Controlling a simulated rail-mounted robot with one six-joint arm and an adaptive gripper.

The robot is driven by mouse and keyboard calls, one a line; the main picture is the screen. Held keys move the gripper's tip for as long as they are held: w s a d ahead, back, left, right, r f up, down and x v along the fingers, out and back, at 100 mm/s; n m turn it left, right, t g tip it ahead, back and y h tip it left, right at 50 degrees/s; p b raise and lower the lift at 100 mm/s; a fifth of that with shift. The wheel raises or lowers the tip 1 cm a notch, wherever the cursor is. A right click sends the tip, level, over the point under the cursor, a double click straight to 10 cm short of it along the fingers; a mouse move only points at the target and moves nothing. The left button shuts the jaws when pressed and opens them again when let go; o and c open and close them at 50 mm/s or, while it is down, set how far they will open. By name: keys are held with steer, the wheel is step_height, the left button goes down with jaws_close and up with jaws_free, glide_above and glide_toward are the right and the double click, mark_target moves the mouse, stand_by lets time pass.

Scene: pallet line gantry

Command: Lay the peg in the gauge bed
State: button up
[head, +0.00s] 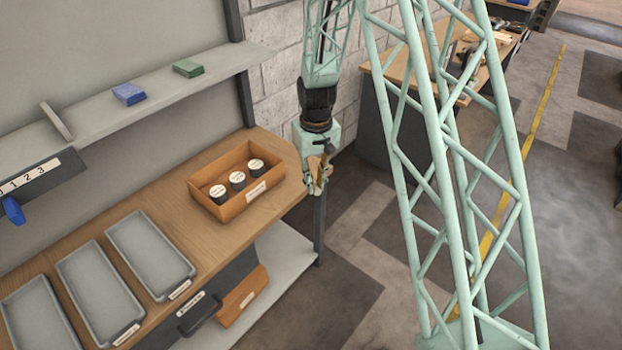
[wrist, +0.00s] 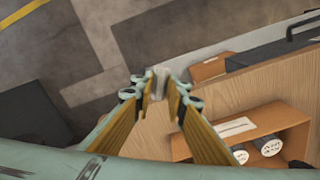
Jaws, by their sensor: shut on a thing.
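My gripper (head: 320,186) hangs at the right end of the wooden bench, beside the orange box. In the wrist view my gripper (wrist: 160,86) points down with its two yellow-sided fingers close together. They are shut on a small grey piece, which looks like the peg (wrist: 158,80), seen between the fingertips. The peg is too small to make out in the head view. I cannot identify the gauge bed in either view.
The orange box (head: 242,207) on the bench (head: 190,180) holds three dark, white-topped cylinders (head: 237,180). Grey trays (head: 147,250) lie at the left. A shelf (head: 160,93) above bears a blue block (head: 129,94) and a green block (head: 188,68). Floor beyond the bench end is clear.

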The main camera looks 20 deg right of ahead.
steer(key=shift+s+d+r+m, duration=0.2)
steer(key=shift+s+m, duration=0.25)
steer(key=shift+m, duration=0.25)
steer(key=shift+a, duration=0.1)
